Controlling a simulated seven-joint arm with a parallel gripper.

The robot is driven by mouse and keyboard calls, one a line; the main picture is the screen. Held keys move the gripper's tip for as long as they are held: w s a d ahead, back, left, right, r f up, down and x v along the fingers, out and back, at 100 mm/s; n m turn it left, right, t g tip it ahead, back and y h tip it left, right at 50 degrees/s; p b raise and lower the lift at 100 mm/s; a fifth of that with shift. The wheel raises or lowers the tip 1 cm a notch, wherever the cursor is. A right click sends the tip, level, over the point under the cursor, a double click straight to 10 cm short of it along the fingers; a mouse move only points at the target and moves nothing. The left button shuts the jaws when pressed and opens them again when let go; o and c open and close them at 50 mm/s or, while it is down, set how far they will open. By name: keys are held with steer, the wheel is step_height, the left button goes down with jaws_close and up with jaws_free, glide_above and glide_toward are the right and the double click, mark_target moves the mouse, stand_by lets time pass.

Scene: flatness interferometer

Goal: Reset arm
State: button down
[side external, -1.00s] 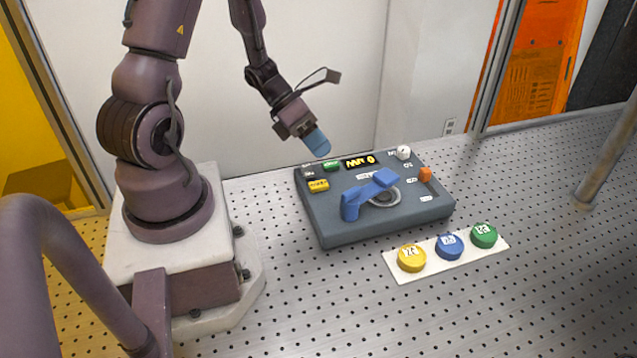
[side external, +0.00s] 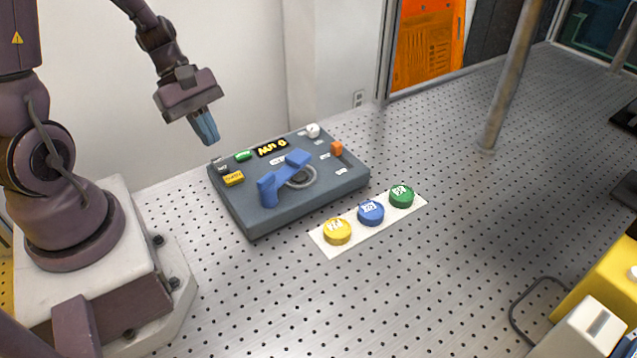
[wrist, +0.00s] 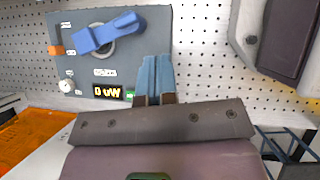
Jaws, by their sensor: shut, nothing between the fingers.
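My gripper (side external: 207,138) is shut and empty, with blue fingertips pointing down. It hangs in the air above the far left corner of the grey instrument box, apart from it. In the wrist view its closed blue fingers (wrist: 157,62) overlap the edge of the box. The box (side external: 243,222) carries a blue lever (side external: 284,176) over a grey ring, a lit yellow display (side external: 271,148), a green button (side external: 243,155), a yellow button (side external: 233,178), an orange switch (side external: 336,148) and a white knob (side external: 313,130). The lever also shows in the wrist view (wrist: 108,32).
A white strip (side external: 325,247) in front of the box holds a yellow disc (side external: 337,231), a blue disc (side external: 371,212) and a green disc (side external: 401,196). A metal post (side external: 508,80) stands at the back right. Yellow equipment (side external: 605,290) sits at the lower right. The perforated table between is clear.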

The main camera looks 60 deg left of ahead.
steer(key=s+d+r+m+t+y, duration=0.1)
steer(key=d+r+m+t+y, duration=0.1)
steer(key=r+m, duration=0.6)
steer(key=s+d+r+m+t+y, duration=0.1)
steer(key=d+r+m+y, duration=0.3)
steer(key=r+m, duration=0.5)
steer(key=s+d+m, duration=0.1)
steer(key=d+m, duration=0.1)
steer(key=shift+d+r+m+t, duration=0.25)
steer(key=shift+d+m+t, duration=0.05)
steer(key=shift+m+t, duration=0.1)
